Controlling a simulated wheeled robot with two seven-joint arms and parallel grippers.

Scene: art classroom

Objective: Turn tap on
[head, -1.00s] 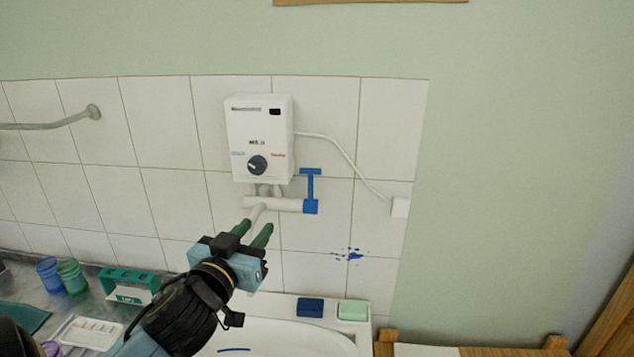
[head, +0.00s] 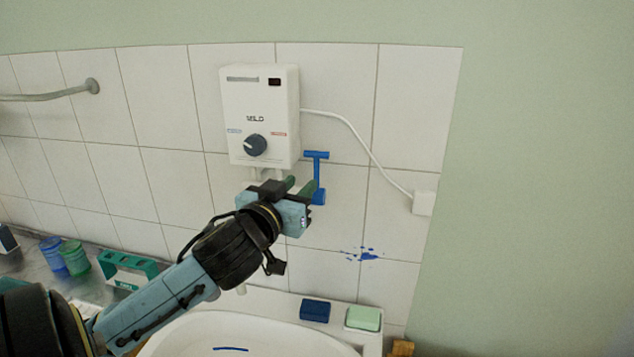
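The tap has a blue T-shaped handle (head: 317,172) standing upright at the right end of its white pipe, below the white water heater (head: 260,115) on the tiled wall. My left gripper (head: 299,186) is just left of the handle, its green fingertips pointing at the wall. The fingers look parted, with nothing seen between them. The right fingertip overlaps the handle's lower stem in the picture; I cannot tell whether they touch. The gripper hides most of the white pipe. The spout's end shows below my arm. My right gripper is not in view.
The white sink (head: 250,335) lies below, with a blue block (head: 315,310) and a pale green block (head: 363,318) on its right rim. A white cable runs to a wall box (head: 424,203). Cups and a green holder (head: 128,270) stand on the left counter.

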